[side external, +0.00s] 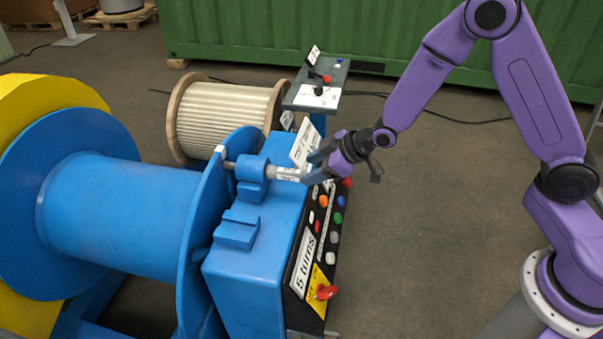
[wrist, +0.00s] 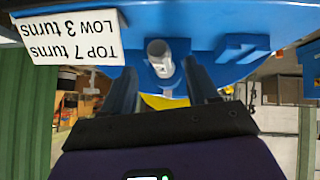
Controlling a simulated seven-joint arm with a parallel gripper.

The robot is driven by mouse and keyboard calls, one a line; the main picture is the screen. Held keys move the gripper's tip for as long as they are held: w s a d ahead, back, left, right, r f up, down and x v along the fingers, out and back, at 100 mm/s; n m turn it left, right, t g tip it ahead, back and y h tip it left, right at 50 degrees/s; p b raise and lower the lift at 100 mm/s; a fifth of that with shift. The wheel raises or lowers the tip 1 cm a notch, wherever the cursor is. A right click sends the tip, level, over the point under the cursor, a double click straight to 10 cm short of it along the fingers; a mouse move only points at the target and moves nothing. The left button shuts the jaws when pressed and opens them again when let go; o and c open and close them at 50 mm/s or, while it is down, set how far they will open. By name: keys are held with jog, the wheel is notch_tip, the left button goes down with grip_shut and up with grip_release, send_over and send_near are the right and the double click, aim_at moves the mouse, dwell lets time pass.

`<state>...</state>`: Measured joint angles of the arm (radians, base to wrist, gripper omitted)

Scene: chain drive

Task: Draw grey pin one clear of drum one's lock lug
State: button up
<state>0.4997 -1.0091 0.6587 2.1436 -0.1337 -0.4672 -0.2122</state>
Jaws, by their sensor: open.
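Grey pin one (side external: 283,173) lies level through the blue lock lug (side external: 252,170) on top of the blue housing, beside the flange of the blue drum (side external: 120,215). The pin's other end shows at the flange's edge. My gripper (side external: 314,168) is at the pin's outer end, on the side away from the drum. In the wrist view the pin's round grey end (wrist: 159,52) shows between the tips of my two open fingers (wrist: 162,80), with gaps visible beside it. Whether a finger touches the pin is unclear.
A white sign (wrist: 70,37) reading "TOP 7 turns, LOW 3 turns" stands close by my fingers. A second, empty blue block (side external: 237,230) sits on the housing. A panel with coloured buttons and a red knob (side external: 326,292) lies below my gripper. A cable reel (side external: 225,120) stands behind.

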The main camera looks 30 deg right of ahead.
aim_at(302, 173)
jog(key=shift+x, duration=2.3)
grip_shut()
jog(key=s+d, duration=1.3)
dwell(1.6)
jog(key=shift+r, duration=0.1)
